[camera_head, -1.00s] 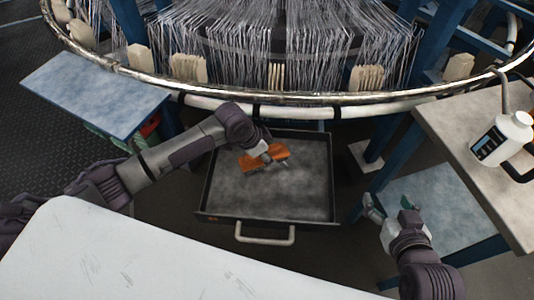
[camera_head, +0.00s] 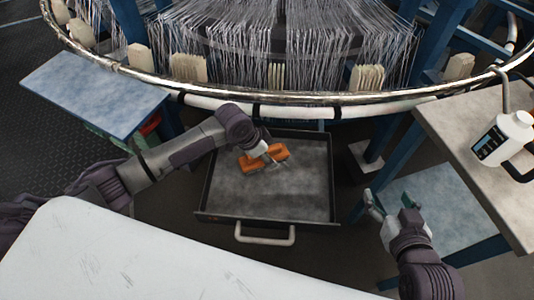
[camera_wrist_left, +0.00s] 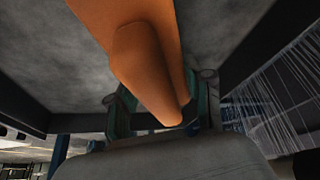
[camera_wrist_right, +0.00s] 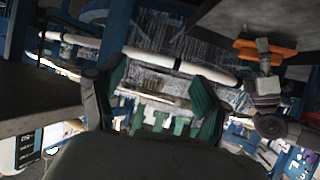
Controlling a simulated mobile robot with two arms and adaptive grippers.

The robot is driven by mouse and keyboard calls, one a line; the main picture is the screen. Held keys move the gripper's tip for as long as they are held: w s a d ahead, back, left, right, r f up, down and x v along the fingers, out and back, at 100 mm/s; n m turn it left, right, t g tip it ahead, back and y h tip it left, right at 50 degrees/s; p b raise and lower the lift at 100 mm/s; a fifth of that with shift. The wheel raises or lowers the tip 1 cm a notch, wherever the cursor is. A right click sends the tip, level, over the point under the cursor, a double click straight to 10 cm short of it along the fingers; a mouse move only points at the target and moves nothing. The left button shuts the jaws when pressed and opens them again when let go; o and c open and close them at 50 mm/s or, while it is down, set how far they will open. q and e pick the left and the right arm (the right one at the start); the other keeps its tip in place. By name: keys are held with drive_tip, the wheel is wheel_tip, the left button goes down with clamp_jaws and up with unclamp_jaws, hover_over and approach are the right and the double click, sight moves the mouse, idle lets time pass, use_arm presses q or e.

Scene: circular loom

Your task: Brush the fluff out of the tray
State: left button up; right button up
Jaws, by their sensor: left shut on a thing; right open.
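The tray (camera_head: 212,212) is a dark, shallow, drawer-like box with a pale front handle, below the loom ring in the head view. Its floor looks mottled grey; I cannot tell separate fluff from the floor. My left gripper (camera_head: 270,157) is shut on an orange brush (camera_head: 249,162) inside the tray, towards the back. The brush's orange body (camera_wrist_left: 145,50) fills the middle of the left wrist view between the fingers; its bristles cannot be made out. My right gripper (camera_head: 390,204) is open and empty, to the right of the tray. Its spread fingers show in the right wrist view (camera_wrist_right: 160,100).
The loom's metal ring (camera_head: 290,98) curves above the tray's back. A blue table (camera_head: 95,90) stands left. A grey bench (camera_head: 465,115) with a white bottle (camera_head: 505,138) stands right, above a lower blue surface (camera_head: 450,205). A white surface (camera_head: 130,260) fills the front left.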

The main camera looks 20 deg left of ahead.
use_arm(q)
drive_tip(key=shift+f, duration=0.2)
use_arm(e)
drive_tip(key=shift+w+a+r, duration=0.1)
drive_tip(key=shift+a+r, duration=0.05)
use_arm(q)
drive_tip(key=shift+f, duration=0.4)
use_arm(e)
drive_tip(key=shift+w+a+r+t, duration=0.1)
drive_tip(key=shift+w+r+t, duration=0.4)
drive_tip(key=shift+r, duration=0.2)
use_arm(q)
drive_tip(key=shift+f+b, duration=0.25)
drive_tip(key=shift+b, duration=0.05)
use_arm(e)
drive_tip(key=shift+w+a+r+y, duration=0.1)
drive_tip(key=shift+a+r+y, duration=0.05)
drive_tip(key=shift+r+y, duration=0.15)
